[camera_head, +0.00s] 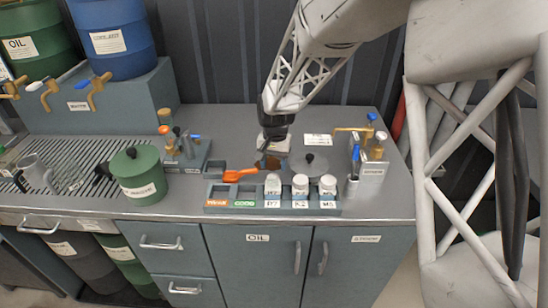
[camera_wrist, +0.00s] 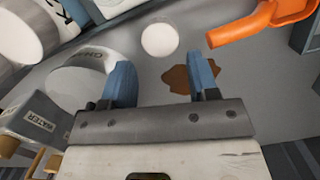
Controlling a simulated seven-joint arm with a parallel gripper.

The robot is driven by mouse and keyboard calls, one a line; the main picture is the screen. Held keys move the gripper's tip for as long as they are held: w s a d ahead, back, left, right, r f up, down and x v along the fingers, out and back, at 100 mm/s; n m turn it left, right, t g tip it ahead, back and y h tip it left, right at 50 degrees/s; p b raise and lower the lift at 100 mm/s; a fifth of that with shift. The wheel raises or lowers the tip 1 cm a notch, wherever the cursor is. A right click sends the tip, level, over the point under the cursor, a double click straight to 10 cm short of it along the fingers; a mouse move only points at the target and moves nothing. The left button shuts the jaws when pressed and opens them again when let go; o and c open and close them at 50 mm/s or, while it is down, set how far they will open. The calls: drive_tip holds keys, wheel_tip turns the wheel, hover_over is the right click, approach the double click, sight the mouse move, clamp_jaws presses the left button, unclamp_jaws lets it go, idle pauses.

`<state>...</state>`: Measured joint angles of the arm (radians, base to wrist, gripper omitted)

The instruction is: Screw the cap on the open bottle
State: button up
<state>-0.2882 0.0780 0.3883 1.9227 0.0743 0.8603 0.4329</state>
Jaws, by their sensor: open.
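A white round disc (camera_wrist: 160,40), which looks like the cap, lies on the grey counter in the wrist view, ahead of the gap between my fingers. I cannot make it out in the head view. Three small labelled white bottles stand in a rack at the counter's front: left bottle (camera_head: 272,185), middle bottle (camera_head: 300,185) and right bottle (camera_head: 328,185). The left one's top looks duller and may be the open one, but I cannot tell surely. My gripper (camera_head: 269,158) is above the counter behind the bottles; its blue fingers (camera_wrist: 160,82) are open and empty.
An orange scoop (camera_head: 240,175) lies left of the bottles, and a brown stain (camera_wrist: 190,78) is near my fingers. A green pot (camera_head: 138,175) and tap boxes stand farther off.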

drive_tip(key=shift+s+f, duration=0.15)
drive_tip(key=shift+f, duration=1.15)
drive_tip(key=shift+s+f, duration=0.15)
drive_tip(key=shift+f, duration=1.15)
drive_tip(key=c, duration=0.5)
drive_tip(key=shift+r, duration=2.5)
drive_tip(key=shift+c, duration=0.2)
drive_tip(key=shift+s+r, duration=0.1)
drive_tip(key=s+r, duration=0.3)
drive_tip(key=r, duration=0.1)
drive_tip(key=s+r, duration=0.4)
drive_tip(key=shift+r, duration=0.1)
